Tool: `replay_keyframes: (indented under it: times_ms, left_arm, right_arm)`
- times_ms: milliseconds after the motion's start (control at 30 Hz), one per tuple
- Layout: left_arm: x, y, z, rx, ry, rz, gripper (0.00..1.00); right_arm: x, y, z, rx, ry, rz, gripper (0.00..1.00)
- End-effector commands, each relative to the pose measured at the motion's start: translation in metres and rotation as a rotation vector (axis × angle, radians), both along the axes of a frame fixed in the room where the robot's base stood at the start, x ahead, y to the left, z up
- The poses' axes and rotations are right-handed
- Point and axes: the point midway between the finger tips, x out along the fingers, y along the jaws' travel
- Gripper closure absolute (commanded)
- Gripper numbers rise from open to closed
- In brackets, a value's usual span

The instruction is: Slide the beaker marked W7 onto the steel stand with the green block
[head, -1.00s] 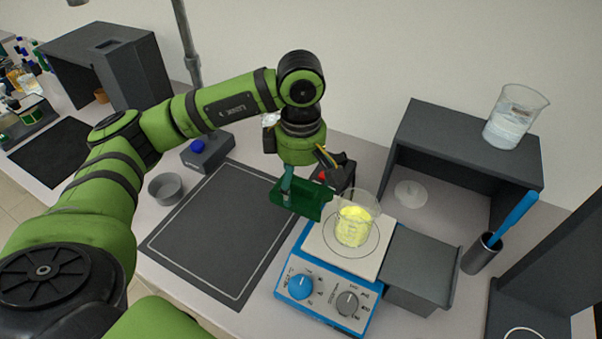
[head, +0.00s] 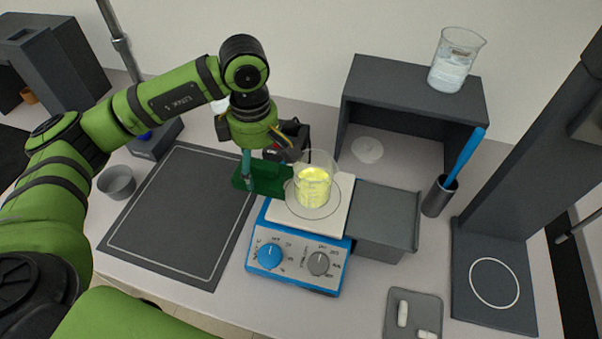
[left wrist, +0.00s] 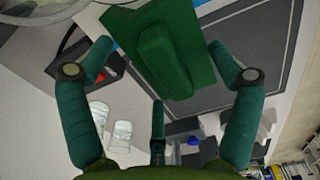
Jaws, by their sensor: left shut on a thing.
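A glass beaker of yellow liquid (head: 313,188) stands upright on the white top of a blue hotplate; its mark is not readable. The grey steel stand (head: 384,212) is immediately right of the hotplate, its top bare. My left gripper (head: 248,170) is shut on the green block (head: 268,180), left of the beaker. Block and beaker look very close; I cannot tell whether they touch. In the left wrist view the green block (left wrist: 168,55) is between the fingers, and a beaker rim shows at top left. My right gripper is not in view.
The hotplate (head: 292,258) has blue and grey knobs in front. A clear-liquid beaker (head: 455,62) stands on a dark shelf (head: 410,92) behind. A holder with a blue-handled tool (head: 440,195) is right of the stand. A dark mat (head: 180,215) lies left; a grey bowl (head: 117,182) is beyond it.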

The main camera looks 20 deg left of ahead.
Motion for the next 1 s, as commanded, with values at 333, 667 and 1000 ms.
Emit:
replay_keyframes:
  times_ms: [333,667,1000]
  left_arm:
    - [0.0,-0.003,0.0,-0.001,-0.001,-0.002,0.52]
    - [0.001,-0.015,0.001,-0.002,-0.002,-0.001,0.52]
    - [0.002,-0.027,0.0,-0.001,-0.001,-0.001,0.52]
  right_arm:
    - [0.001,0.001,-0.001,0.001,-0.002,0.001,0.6]
    - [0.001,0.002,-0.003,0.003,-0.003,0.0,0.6]
    - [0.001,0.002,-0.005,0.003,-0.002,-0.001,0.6]
